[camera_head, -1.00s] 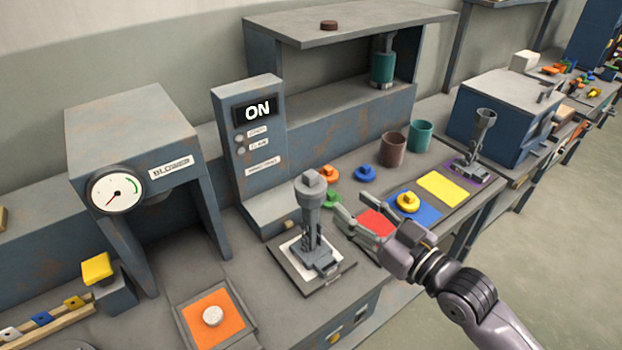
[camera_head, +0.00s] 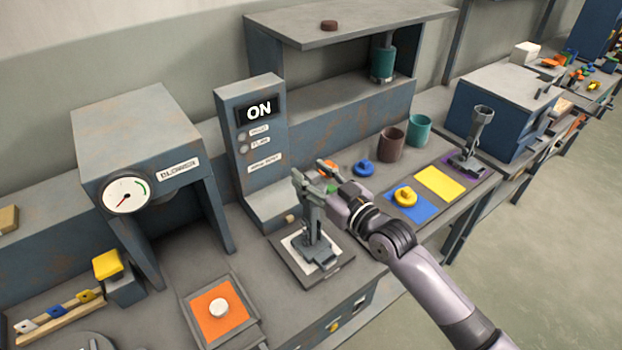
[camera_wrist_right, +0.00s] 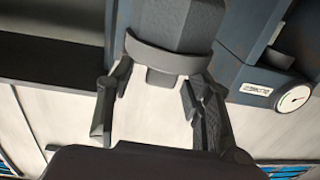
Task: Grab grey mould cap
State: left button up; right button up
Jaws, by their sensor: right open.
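The grey mould cap (camera_wrist_right: 168,58) is a round disc with a small block knob, sitting on the top end of a grey mould (camera_wrist_right: 178,22). In the head view the mould (camera_head: 312,232) stands upright in a clamp base on a white-topped plate. My right gripper (camera_head: 310,175) is open at the top of the mould and partly hides the cap there. In the right wrist view its fingers (camera_wrist_right: 155,115) are spread on either side of the cap, with no clear grip on it. My left gripper is not in view.
The ON panel box (camera_head: 252,150) stands just behind the mould. The blower housing with a gauge (camera_head: 126,195) is to the left. A brown cup (camera_head: 391,145), teal cup (camera_head: 419,130), blue cap (camera_head: 365,169) and yellow cap (camera_head: 405,195) lie to the right. An orange pad (camera_head: 205,325) is in front.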

jog(key=shift+w+a, duration=0.1)
jog(key=shift+w, duration=0.05)
jog(key=shift+c, duration=0.4)
grip_shut()
